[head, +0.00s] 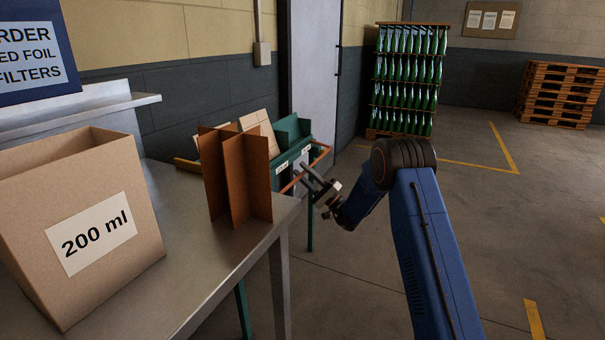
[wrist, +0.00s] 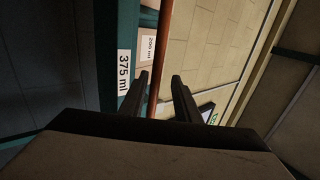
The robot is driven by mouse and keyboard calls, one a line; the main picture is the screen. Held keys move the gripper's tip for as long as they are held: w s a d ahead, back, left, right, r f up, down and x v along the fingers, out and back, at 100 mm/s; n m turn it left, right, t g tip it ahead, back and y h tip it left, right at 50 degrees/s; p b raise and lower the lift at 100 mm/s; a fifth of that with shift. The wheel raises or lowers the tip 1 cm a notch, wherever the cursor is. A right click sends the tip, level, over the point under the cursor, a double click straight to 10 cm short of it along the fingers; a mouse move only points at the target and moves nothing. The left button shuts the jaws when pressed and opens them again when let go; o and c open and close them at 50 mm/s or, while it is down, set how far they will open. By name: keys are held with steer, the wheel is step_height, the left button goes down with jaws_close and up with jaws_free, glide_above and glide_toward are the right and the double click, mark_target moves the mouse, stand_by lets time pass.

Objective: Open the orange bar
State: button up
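The orange bar (head: 320,158) runs along the front of a green rack of bins beyond the table's end. My gripper (head: 301,172) is at this bar, at the right end of the table. In the wrist view the bar (wrist: 163,60) runs lengthwise up the picture, between my gripper's two dark fingers (wrist: 161,77), closer to the left one. The fingers are apart, with a visible gap to the bar on the right. I cannot tell how deep the bar lies between them.
A label reading 375 ml (wrist: 124,73) shows beside the bar. Brown cardboard dividers (head: 234,180) and a 200 ml carton (head: 140,248) stand on the metal table (head: 200,292). A bottle rack (head: 408,80) and stacked pallets (head: 560,95) stand farther back. The floor at right is clear.

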steer(key=v, duration=1.7)
